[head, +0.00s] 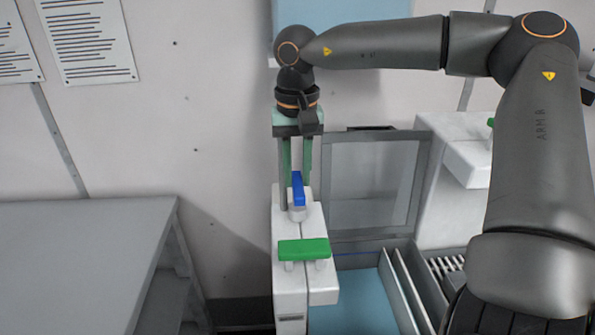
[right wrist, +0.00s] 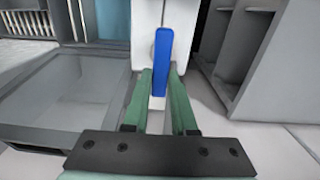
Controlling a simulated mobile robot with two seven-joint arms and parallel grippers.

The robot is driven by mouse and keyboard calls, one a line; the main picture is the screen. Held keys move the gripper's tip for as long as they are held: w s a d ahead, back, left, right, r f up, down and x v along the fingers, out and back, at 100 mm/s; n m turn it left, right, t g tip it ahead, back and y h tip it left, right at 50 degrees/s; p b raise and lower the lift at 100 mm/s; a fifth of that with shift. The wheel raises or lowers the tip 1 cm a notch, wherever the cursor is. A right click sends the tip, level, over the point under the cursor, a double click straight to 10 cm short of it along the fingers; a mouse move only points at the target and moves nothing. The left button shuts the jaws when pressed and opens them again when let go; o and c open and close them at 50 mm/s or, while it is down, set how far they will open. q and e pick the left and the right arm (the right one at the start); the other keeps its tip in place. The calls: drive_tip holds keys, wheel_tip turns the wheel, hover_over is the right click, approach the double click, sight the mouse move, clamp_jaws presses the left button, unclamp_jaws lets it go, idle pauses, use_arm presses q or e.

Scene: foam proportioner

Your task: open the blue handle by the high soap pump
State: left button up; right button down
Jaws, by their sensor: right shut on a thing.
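The blue handle (head: 299,190) sits on a small white fitting on top of the tall white unit (head: 290,288). It points back towards the wall, in line with my right gripper. My right gripper (head: 297,183) comes down from above and behind, with its green fingers on either side of the handle's far end. In the right wrist view the blue handle (right wrist: 161,62) lies between the fingertips (right wrist: 162,77), and the gripper is shut on it. The exact contact is hard to see. My left gripper is in neither view.
A green bar handle (head: 304,249) is on the front of the same white unit. To the right are a raised grey lid (head: 373,185) and another white unit (head: 462,145) with a green part. A grey table (head: 80,255) stands at left, with a gap before the unit.

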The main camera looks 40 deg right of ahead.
drive_tip(key=shift+r, duration=0.1)
drive_tip(key=c, duration=0.7)
unclamp_jaws()
wheel_tip(320, 180, up, 12)
drive_tip(key=shift+r, duration=0.25)
drive_tip(key=shift+a+f, duration=0.1)
idle(0.3)
